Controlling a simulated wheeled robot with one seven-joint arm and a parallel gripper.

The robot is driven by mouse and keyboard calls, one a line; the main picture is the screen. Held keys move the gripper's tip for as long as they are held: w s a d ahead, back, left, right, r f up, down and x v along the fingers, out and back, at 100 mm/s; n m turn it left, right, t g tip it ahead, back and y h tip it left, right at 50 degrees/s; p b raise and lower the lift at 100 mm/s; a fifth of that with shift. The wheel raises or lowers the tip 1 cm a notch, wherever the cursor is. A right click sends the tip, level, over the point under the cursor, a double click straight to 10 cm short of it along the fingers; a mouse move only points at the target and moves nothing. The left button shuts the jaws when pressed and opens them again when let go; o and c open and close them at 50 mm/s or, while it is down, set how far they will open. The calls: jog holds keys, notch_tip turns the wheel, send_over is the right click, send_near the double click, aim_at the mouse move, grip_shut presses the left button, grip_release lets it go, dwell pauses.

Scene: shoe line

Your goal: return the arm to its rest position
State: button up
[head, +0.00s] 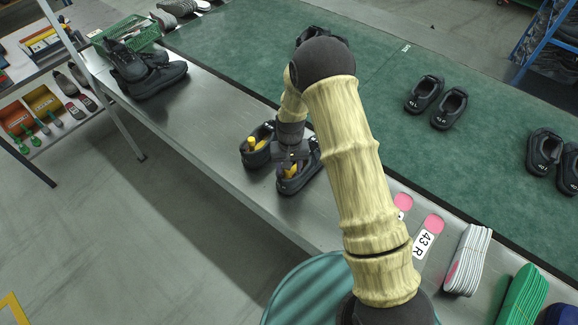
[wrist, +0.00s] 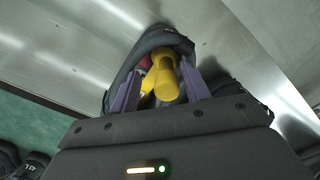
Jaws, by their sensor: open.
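My gripper (wrist: 160,100) is open in the wrist view, with its two purple fingers spread on either side of a yellow part inside a dark shoe (wrist: 170,38). Whether the fingers touch the yellow part (wrist: 165,80) cannot be told. In the head view my gripper (head: 292,158) is low over the right shoe (head: 296,181) of a pair on the steel bench. The left shoe (head: 258,147) stands beside it, also with yellow inside. My arm bends down from the right and hides part of the bench.
A green belt (head: 400,60) runs behind the steel bench (head: 205,120), bearing dark shoe pairs (head: 449,108). Dark shoes (head: 156,80) and a green basket (head: 130,35) stand at the left. Labelled insoles (head: 428,235) and white (head: 468,260) and green (head: 522,295) stacks lie at the right.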

jog(key=shift+r, duration=0.1)
jog(key=shift+r+p, duration=1)
jog(key=shift+r, duration=0.45)
jog(key=shift+r+p, duration=2.35)
jog(key=shift+r, duration=1.15)
